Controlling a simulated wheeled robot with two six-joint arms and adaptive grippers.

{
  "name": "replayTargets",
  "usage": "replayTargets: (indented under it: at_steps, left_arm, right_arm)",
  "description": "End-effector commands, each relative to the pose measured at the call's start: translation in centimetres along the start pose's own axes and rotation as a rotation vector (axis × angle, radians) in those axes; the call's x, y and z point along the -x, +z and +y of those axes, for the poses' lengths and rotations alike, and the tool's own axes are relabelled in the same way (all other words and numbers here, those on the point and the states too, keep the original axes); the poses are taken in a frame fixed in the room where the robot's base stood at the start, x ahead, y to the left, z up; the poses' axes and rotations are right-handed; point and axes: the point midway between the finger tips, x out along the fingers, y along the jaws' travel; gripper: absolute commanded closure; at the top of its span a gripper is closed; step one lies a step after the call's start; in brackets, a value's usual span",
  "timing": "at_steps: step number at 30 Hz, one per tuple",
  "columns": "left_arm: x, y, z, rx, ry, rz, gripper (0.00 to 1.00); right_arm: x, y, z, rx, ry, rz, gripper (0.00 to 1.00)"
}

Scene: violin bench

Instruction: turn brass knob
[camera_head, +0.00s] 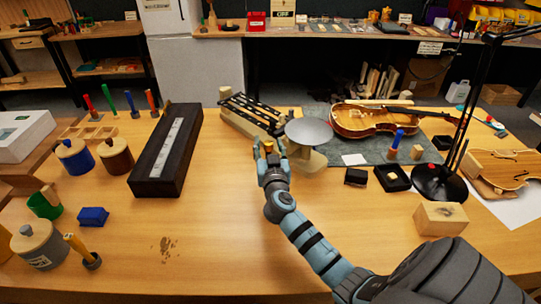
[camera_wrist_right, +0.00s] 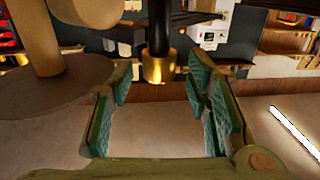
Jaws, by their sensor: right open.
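The brass knob (camera_head: 268,147) is a small gold cylinder beside a pale wooden stand near the bench's middle. In the right wrist view the brass knob (camera_wrist_right: 158,68) sits on the end of a dark shaft. My right gripper (camera_head: 268,166) reaches up to it from the front right. In the wrist view its green-padded fingers (camera_wrist_right: 160,92) are spread wide, with the knob in the gap near the fingertips. No finger visibly touches the knob. My left gripper is not in view.
A grey disc (camera_head: 309,132) on the wooden stand (camera_head: 306,160) is close on the gripper's right. A black-slatted wooden piece (camera_head: 252,112) lies behind. A long black box (camera_head: 168,150) and pots stand left. A violin (camera_head: 390,120) and lamp (camera_head: 440,183) are right. The front middle is clear.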

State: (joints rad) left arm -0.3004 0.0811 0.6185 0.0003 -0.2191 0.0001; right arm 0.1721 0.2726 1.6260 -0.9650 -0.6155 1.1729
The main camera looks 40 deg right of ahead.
Motion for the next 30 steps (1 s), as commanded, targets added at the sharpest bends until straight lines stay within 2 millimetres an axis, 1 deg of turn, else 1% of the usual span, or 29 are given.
replayTargets:
  at_steps: [1,6,9,12,15,30]
  left_arm:
    - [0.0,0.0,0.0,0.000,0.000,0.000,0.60]
    - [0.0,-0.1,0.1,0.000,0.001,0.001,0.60]
    - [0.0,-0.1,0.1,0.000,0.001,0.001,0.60]
    - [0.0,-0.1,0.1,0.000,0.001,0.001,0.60]
    - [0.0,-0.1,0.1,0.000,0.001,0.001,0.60]
    - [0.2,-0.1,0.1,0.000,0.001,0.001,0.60]
  right_arm:
    - [1.2,0.1,0.0,-0.003,-0.002,-0.002,0.56]
    - [6.1,0.1,0.0,-0.003,-0.001,-0.003,0.56]
    - [8.4,0.1,0.0,-0.002,0.000,-0.002,0.56]
    - [9.7,0.1,0.0,-0.002,0.000,-0.002,0.56]
    - [10.2,0.0,0.0,-0.001,0.000,0.000,0.56]
    - [10.1,-0.2,0.0,0.000,0.000,0.000,0.56]
